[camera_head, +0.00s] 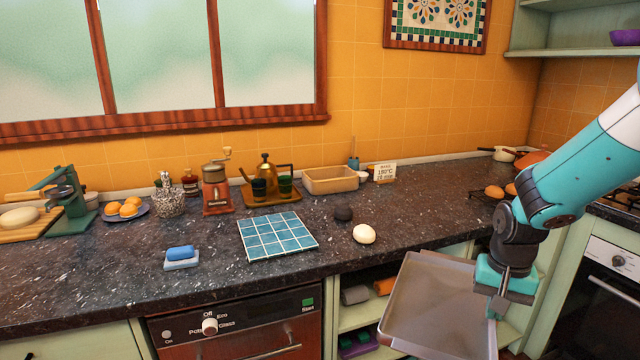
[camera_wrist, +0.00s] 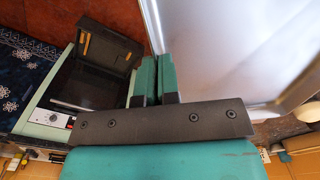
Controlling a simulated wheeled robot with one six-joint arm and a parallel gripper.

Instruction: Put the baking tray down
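The baking tray (camera_head: 432,302) is a shallow grey metal tray. It is held tilted in front of the counter's front edge, over the open lower shelves. My gripper (camera_head: 492,308) is at the tray's right side and is shut on its rim. In the wrist view the two teal fingers (camera_wrist: 157,76) are close together with the tray's rim running in between them. The tray (camera_wrist: 225,45) fills the upper right of that view. Part of the tray is cut off by the bottom of the head view.
The dark speckled counter (camera_head: 340,270) has bare room at its front. A stove with an oven (camera_head: 610,290) stands at right.

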